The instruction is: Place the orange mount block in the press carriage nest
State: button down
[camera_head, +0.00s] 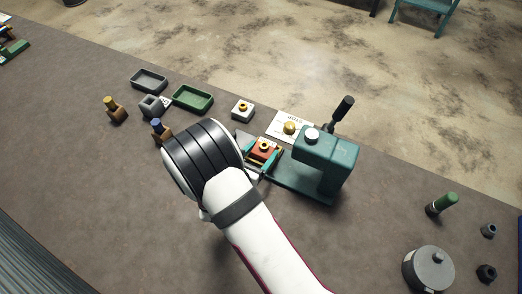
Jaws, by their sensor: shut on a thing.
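The orange mount block (263,153), with a brass ring on top, sits low at the left end of the green press (326,160), over the carriage area. My gripper (262,157) is shut on this block, with teal finger pieces showing along its sides. My wrist and forearm cover the near left side of it. The carriage nest is hidden under the block and gripper. I cannot tell whether the block is seated in it or just above it. The block looks about level.
The press's black lever (343,108) sticks up at the back right. A white card (277,128) with a brass knob lies behind. A grey-white block (242,110), a green tray (193,98) and a dark tray (149,80) stand back left. A round grey pot (429,270) stands front right.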

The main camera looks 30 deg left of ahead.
jog(key=shift+f, duration=0.1)
grip_release()
jog(key=shift+s+r, duration=0.15)
jog(key=shift+r, duration=0.05)
jog(key=v, duration=1.1)
jog(key=shift+s, duration=0.3)
jog(key=shift+r, duration=0.15)
